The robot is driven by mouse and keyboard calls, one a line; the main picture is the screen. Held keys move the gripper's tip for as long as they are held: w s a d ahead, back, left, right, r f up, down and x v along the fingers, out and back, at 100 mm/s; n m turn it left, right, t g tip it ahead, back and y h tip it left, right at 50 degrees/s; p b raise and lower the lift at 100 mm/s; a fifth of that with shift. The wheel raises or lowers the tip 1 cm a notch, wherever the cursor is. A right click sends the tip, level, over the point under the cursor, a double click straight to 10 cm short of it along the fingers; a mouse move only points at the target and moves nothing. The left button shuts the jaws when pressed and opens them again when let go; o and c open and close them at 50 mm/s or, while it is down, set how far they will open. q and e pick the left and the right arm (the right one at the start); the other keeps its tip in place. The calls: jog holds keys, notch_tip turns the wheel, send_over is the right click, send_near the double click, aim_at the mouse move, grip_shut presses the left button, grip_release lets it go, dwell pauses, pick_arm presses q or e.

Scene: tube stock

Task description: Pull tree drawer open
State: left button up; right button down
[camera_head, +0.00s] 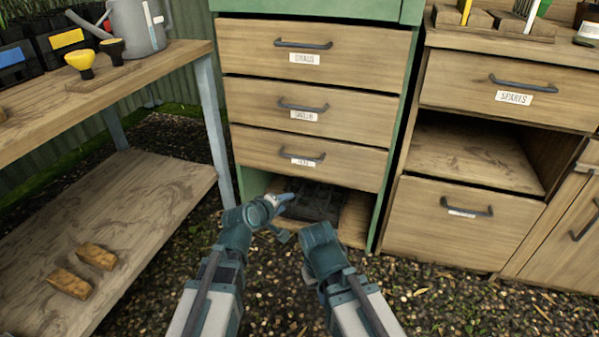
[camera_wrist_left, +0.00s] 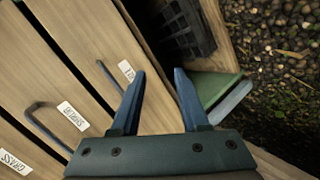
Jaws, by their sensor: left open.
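The tree drawer (camera_head: 340,163) appears to be the lowest of three wooden drawers in the green cabinet; its label is too small to read surely. It looks closed. Its dark bar handle (camera_head: 302,158) shows also in the left wrist view (camera_wrist_left: 108,77), to the left of the fingers. My left gripper (camera_head: 287,199) is open and empty, below that handle and apart from it. Its two blue fingers (camera_wrist_left: 159,75) point toward the lower cabinet. My right gripper (camera_head: 318,236) hangs low beside it; its fingers are not clear.
Two closed drawers (camera_head: 320,105) sit above. A black crate (camera_head: 318,204) stands in the open bay below. A wooden bench (camera_head: 150,85) with a lower shelf (camera_head: 140,185) is at left. A wooden cabinet (camera_head: 450,225) stands at right. Gravel (camera_head: 440,310) covers the floor.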

aim_at(299, 158)
pick_arm(q)
jog(key=w+r+n+t, duration=0.4)
jog(key=r+n, duration=0.2)
jog(key=r, duration=0.1)
jog(key=b+x, duration=0.2)
jog(key=x, duration=1.2)
jog(key=shift+b, duration=0.4)
jog(key=shift+s, duration=0.1)
grip_shut()
dwell(0.4)
